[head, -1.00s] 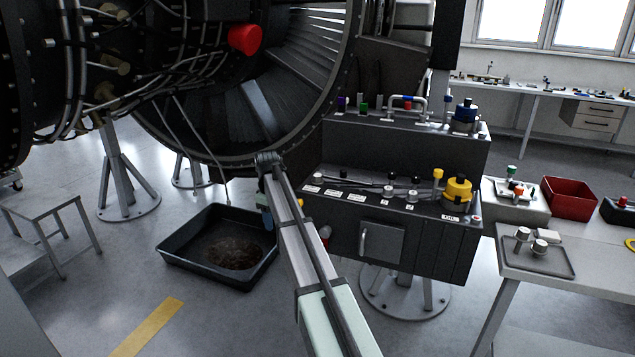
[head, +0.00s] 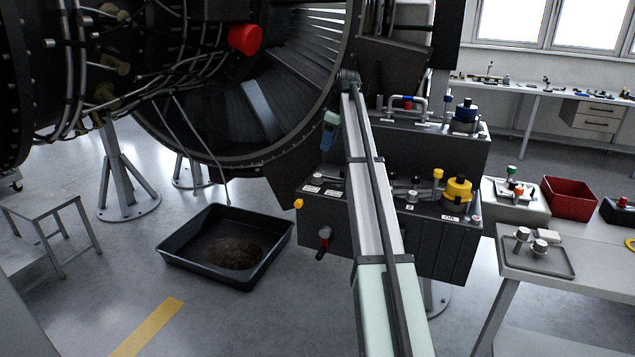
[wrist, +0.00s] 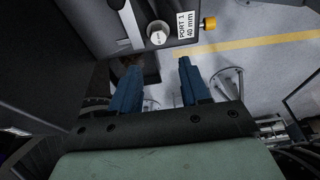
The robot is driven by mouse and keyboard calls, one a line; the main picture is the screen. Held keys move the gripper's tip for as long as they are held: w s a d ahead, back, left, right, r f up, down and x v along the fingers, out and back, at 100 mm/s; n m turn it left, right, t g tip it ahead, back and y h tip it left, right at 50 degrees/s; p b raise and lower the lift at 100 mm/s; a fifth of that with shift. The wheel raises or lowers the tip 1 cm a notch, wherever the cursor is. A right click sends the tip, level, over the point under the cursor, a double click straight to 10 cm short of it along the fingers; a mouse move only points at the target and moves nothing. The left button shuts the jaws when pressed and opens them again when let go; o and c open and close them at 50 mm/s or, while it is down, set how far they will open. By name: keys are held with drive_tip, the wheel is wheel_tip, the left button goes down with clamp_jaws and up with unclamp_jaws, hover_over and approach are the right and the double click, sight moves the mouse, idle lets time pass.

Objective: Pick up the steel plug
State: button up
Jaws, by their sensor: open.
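In the wrist view a silver hex-headed plug (wrist: 157,34) sits on the dark panel beside a label reading PORT 1, 40 mm. It looks like steel. Two short silver plugs (head: 522,234) (head: 540,246) also stand on a grey tray (head: 562,268) on the right bench in the head view. My gripper (wrist: 156,67) has its blue fingers apart with nothing between them. The PORT 1 plug lies just beyond the fingertips, apart from them. In the head view my gripper (head: 326,146) hangs above the left end of the dark stepped console (head: 440,255).
My arm hides part of the console. A black drip tray (head: 187,267) lies on the floor below the engine.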

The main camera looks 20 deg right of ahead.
hover_over(318, 175)
drive_tip(key=s+d, duration=0.1)
drive_tip(key=s, duration=0.1)
wheel_tip(318, 175, down, 7)
drive_tip(key=shift+f, duration=0.15)
drive_tip(key=shift+w+x, duration=0.2)
drive_tip(key=shift+x, duration=2.65)
drive_tip(key=shift+d, duration=0.1)
drive_tip(key=shift+c, duration=0.4)
drive_tip(key=c, duration=0.8)
